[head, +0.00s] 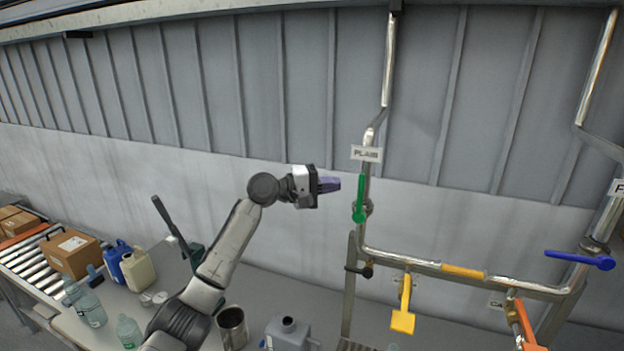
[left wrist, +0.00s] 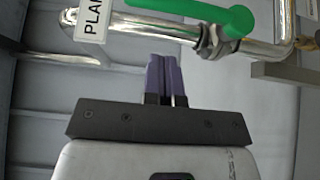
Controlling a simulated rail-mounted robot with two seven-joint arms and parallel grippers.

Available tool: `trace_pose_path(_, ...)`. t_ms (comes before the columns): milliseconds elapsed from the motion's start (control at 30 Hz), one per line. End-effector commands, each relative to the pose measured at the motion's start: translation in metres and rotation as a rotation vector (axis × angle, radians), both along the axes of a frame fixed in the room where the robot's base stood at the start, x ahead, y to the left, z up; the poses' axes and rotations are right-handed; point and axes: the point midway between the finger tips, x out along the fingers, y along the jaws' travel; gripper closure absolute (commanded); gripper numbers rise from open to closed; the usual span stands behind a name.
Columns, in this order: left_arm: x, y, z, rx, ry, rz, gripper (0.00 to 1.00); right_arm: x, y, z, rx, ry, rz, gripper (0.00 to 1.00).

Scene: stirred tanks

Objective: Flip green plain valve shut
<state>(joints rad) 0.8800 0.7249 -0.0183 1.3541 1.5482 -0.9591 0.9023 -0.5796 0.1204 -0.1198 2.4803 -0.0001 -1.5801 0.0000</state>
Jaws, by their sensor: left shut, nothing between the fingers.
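The green valve handle (head: 360,195) sits on the vertical metal pipe under the PLAIN label (head: 366,153). In the head view the handle points up, along the pipe. In the left wrist view the green handle (left wrist: 195,12) crosses the top, partly cut off by the frame edge, with the PLAIN label (left wrist: 92,18) at its left. My left gripper (head: 336,184) is shut and empty, with purple fingers together, just left of the handle and apart from it. The fingers (left wrist: 163,62) also show in the left wrist view, pointing toward the pipe. My right gripper is not in view.
A blue valve handle (head: 580,259) is on the right pipe. A yellow handle (head: 403,318) and an orange one (head: 526,325) hang below the horizontal pipe. Jugs, a metal pot (head: 232,326) and a grey can (head: 288,333) stand on the table. A conveyor with boxes (head: 74,254) is at left.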

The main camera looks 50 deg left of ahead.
Motion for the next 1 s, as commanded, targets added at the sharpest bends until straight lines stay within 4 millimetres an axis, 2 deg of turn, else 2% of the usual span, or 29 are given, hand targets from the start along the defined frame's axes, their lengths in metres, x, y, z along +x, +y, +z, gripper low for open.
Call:
trace_pose_path(33,0.001,-0.008,0.003,0.002,0.001,-0.002,1.00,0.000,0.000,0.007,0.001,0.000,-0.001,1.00)
trace_pose_path(200,0.005,-0.026,0.002,0.001,0.000,-0.001,1.00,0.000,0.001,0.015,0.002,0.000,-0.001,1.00)
trace_pose_path(400,0.007,-0.036,0.000,-0.002,0.001,0.000,1.00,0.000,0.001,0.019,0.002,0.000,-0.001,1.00)
trace_pose_path(833,0.007,-0.037,0.000,0.001,0.001,0.001,1.00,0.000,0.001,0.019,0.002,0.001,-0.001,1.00)
trace_pose_path(1000,0.002,-0.028,0.002,0.028,0.012,0.010,1.00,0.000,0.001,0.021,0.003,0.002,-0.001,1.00)
